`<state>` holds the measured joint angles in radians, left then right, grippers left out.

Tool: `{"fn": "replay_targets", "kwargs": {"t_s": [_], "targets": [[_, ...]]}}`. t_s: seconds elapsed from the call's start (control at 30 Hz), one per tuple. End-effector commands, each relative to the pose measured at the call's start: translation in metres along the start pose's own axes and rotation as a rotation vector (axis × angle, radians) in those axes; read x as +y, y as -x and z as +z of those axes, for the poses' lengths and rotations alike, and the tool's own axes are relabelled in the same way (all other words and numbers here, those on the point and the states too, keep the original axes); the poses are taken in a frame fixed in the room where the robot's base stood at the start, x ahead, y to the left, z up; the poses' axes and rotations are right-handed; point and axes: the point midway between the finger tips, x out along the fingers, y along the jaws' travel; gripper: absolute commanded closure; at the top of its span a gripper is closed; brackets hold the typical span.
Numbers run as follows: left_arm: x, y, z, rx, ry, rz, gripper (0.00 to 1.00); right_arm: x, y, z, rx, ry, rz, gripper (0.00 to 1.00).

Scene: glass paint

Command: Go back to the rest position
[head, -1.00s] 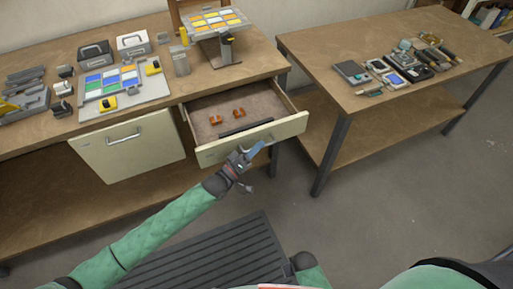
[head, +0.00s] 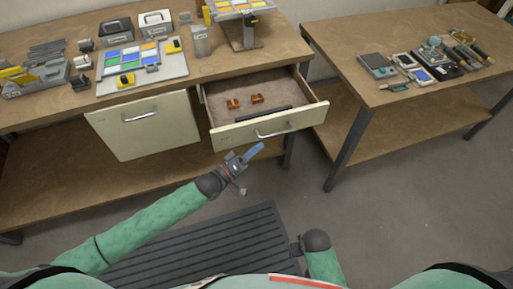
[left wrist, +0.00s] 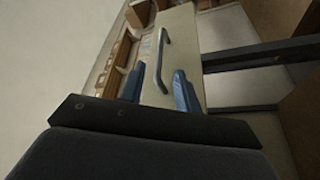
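My left gripper (head: 248,157) is in front of and below the pulled-out drawer (head: 262,130), apart from its handle (head: 276,131). In the left wrist view its two blue fingers (left wrist: 160,90) stand apart with nothing between them, and the drawer front (left wrist: 183,45) with its handle (left wrist: 163,60) lies beyond them. The drawer holds two small orange pieces (head: 257,99) and a dark bar (head: 263,115). My right arm shows only in part at the bottom of the head view, and its gripper is not clearly seen.
The workbench (head: 190,76) bears a panel of coloured tiles (head: 130,54), metal boxes and tools. A cabinet door (head: 140,127) is left of the drawer. A second table (head: 340,50) with several devices stands at the right. The floor (head: 400,200) between is clear.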

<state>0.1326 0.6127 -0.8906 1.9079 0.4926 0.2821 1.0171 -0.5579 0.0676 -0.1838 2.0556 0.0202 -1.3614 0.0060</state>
Motion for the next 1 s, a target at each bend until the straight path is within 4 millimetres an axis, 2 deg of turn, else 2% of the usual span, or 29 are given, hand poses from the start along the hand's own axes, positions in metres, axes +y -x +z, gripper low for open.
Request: {"fn": "replay_targets", "kwargs": {"t_s": [0.43,0.57,0.67,0.77,0.87,1.0], "targets": [[-0.001,0.0,0.002,-0.002,-0.007,-0.01,0.67,0.0,0.0,0.0,0.0,0.0,0.0,0.64],[-0.008,-0.002,0.015,-0.016,-0.053,-0.076,0.67,0.0,-0.001,0.0,0.0,0.0,0.0,0.64],[-0.021,0.0,0.031,-0.045,-0.119,-0.18,0.67,0.0,-0.001,0.0,0.0,0.0,0.0,0.64],[-0.038,0.009,0.047,-0.091,-0.2,-0.313,0.67,0.0,-0.001,0.0,0.0,0.001,0.0,0.64],[-0.058,0.026,0.062,-0.153,-0.273,-0.454,0.67,0.0,-0.001,0.0,0.0,0.001,0.0,0.64],[-0.085,0.063,0.083,-0.267,-0.349,-0.653,0.67,0.0,-0.001,0.0,-0.001,0.0,0.0,0.64]]}}
